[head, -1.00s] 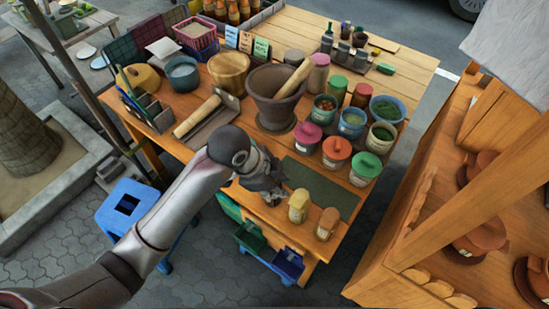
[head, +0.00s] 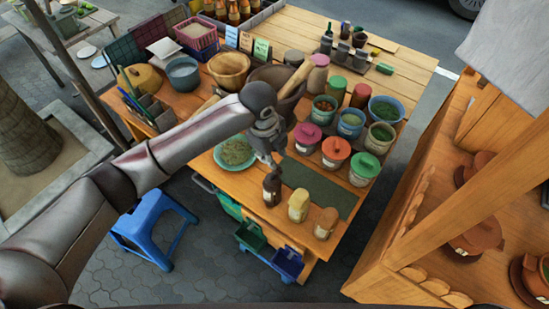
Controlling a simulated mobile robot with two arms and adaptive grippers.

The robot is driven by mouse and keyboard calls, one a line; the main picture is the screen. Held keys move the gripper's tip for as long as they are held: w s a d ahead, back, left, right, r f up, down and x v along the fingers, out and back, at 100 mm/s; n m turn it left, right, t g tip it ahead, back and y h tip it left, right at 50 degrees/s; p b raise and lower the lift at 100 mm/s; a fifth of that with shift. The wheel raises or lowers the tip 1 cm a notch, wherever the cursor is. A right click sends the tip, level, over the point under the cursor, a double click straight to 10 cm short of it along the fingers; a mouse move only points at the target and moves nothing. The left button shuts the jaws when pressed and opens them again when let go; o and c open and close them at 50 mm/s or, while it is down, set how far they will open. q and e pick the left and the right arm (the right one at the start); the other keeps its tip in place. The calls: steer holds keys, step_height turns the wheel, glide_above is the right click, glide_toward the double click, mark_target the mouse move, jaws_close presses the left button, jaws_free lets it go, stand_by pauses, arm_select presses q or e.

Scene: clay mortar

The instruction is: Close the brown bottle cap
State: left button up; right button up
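A small dark brown bottle (head: 271,188) stands upright near the front edge of the wooden table (head: 232,183) in the head view. Its top is dark and lies close below my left gripper in the picture, so I cannot tell whether a separate cap sits on it. My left gripper (head: 273,157) hangs above and slightly behind the bottle, fingers pointing down, with nothing clearly held. My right gripper is not in view.
A yellow jar (head: 298,206) and an orange-brown jar (head: 326,223) stand right of the bottle, beside a dark green mat (head: 318,188). A green plate of herbs (head: 236,165) is to the left. Lidded jars (head: 335,152) and the mortar (head: 290,108) stand behind.

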arm_select(q)
steer(key=shift+w+d+f+p, duration=0.1)
steer(key=shift+w+f+p, duration=0.05)
steer(key=shift+f, duration=0.75)
steer(key=shift+w+d+f+p, duration=0.1)
steer(key=shift+f+p, duration=0.1)
steer(key=shift+f, duration=0.65)
steer(key=shift+w+d+f+p, duration=0.1)
steer(key=shift+w+f+p, duration=0.05)
steer(key=shift+f, duration=0.75)
steer(key=shift+c, duration=0.3)
jaws_close()
